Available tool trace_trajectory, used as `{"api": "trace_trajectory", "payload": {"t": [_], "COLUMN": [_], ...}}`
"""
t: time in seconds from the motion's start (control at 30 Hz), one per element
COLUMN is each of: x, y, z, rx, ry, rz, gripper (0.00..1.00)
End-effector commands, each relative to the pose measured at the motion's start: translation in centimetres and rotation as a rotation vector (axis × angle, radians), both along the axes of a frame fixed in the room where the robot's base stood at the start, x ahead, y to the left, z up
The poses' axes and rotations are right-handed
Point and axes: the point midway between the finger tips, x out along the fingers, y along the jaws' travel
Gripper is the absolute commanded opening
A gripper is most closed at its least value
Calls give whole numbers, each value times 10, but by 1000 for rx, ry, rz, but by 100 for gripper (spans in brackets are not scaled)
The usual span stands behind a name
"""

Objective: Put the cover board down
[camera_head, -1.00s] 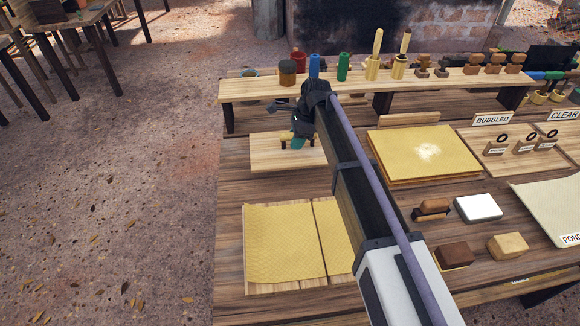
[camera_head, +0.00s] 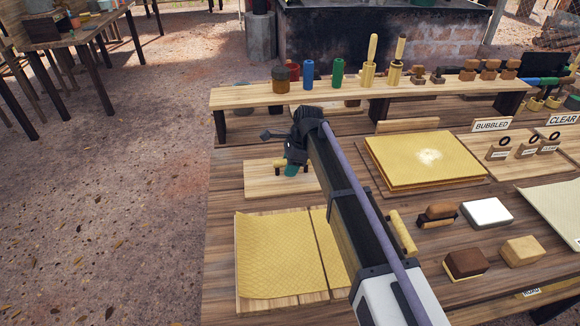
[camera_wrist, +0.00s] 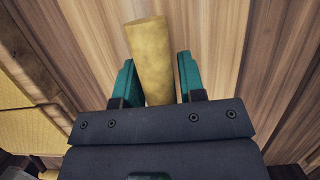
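The cover board (camera_head: 258,181) is a pale flat wooden board with a yellow round handle (camera_head: 278,163) on dark supports. It appears low over or on the table behind the left yellow sheet; contact underneath cannot be seen clearly. My gripper (camera_head: 291,170) is at the handle from above. In the wrist view the teal fingers (camera_wrist: 158,75) stand on both sides of the yellow handle (camera_wrist: 148,55). A narrow gap shows between the handle and the right finger, and the handle is close to the left finger. The gripper looks open around it.
A textured yellow sheet (camera_head: 275,255) lies on boards in front. A yellow sheet stack (camera_head: 425,160) lies to the right. A raised shelf (camera_head: 250,97) with rollers and jars stands behind. A roller (camera_head: 402,233) and blocks lie at the right. Open ground is left of the table.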

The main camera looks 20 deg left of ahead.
Motion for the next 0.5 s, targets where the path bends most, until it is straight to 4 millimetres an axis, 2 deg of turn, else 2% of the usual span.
{"api": "trace_trajectory", "payload": {"t": [0.03,0.17,0.37,0.5], "x": [0,0,0,0], "y": [0,0,0,-1], "z": [0,0,1,11], "rx": [0,0,0,0], "ry": [0,0,0,0], "rz": [0,0,0,0], "gripper": [41,53,53,53]}}
